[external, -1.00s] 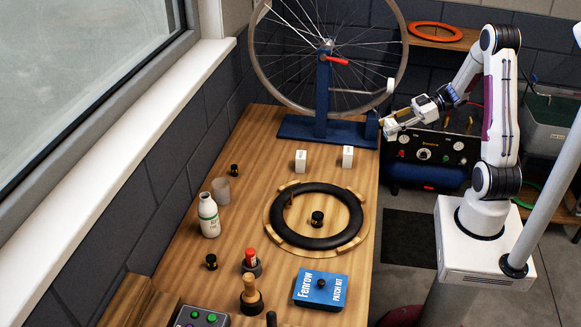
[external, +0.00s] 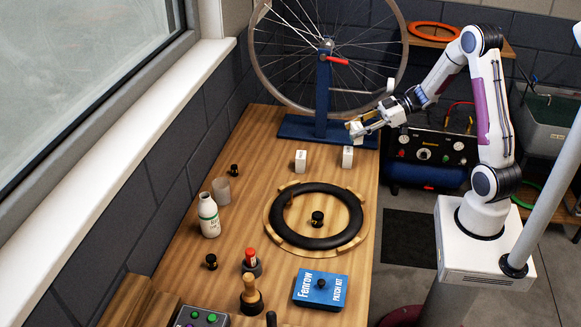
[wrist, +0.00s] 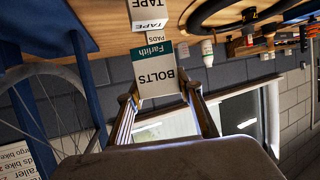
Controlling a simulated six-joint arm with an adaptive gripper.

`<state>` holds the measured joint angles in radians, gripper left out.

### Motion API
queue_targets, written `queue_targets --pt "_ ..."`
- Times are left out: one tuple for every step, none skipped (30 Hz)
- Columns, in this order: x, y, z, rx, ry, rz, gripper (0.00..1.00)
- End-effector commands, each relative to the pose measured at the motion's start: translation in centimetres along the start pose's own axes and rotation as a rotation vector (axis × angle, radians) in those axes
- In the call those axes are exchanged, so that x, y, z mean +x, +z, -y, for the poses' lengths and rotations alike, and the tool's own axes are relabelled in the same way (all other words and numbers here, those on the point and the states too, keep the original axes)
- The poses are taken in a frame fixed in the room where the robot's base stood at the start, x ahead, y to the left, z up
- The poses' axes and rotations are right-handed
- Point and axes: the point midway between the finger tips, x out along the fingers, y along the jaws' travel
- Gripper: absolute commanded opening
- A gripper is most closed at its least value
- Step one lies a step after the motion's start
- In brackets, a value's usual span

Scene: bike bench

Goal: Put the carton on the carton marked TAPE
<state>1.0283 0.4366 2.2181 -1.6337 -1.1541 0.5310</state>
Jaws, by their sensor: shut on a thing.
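My gripper (external: 357,128) is shut on a small white carton with a teal band and the word BOLTS (wrist: 157,77), which sits between both fingers in the wrist view. In the external view the held carton is small and partly hidden by the fingers. The white carton marked TAPE (wrist: 149,12) is at the top edge of the wrist view, partly cut off, apart from the held one. It appears to be the right-hand white carton (external: 348,157) on the bench, just below my gripper; its lettering is too small to read there.
Another white carton (external: 300,161), apparently the one marked PADS (wrist: 158,36), stands to the left. The blue wheel stand (external: 322,105) with its wheel is close behind. A black tyre ring (external: 316,238) on a wooden disc lies in front.

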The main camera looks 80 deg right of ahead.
Motion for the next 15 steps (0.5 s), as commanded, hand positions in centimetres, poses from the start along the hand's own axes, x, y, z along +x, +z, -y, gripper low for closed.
queue_targets --pt "0.52 -0.23 0.03 -0.001 -0.002 0.000 0.11" --pt "0.71 -0.32 -0.01 -0.001 -0.001 -0.001 0.11" --pt "0.93 -0.42 -0.03 -0.001 0.000 -0.001 0.11" --pt "1.07 -0.48 -0.02 -0.001 -0.001 -0.001 0.11" --pt "1.17 -0.53 -0.02 -0.001 -0.001 -0.001 0.11" --pt "1.27 -0.57 -0.02 -0.001 -0.001 -0.001 0.11" --pt "1.31 -0.59 -0.03 -0.001 0.000 -0.001 0.11" --pt "1.33 -0.60 -0.03 -0.001 0.000 -0.001 0.11" --pt "1.33 -0.60 -0.04 -0.001 0.000 -0.001 0.11" --pt "1.32 -0.60 -0.05 -0.001 0.000 -0.001 0.11" --pt "1.32 -0.60 -0.05 -0.001 0.000 -0.001 0.11" --pt "1.31 -0.59 -0.05 -0.001 0.000 -0.001 0.11" --pt "1.31 -0.59 -0.05 -0.001 0.000 -0.001 0.11" --pt "1.30 -0.59 -0.05 -0.001 0.000 -0.001 0.11" --pt "1.30 -0.59 -0.05 -0.001 0.000 -0.001 0.11"
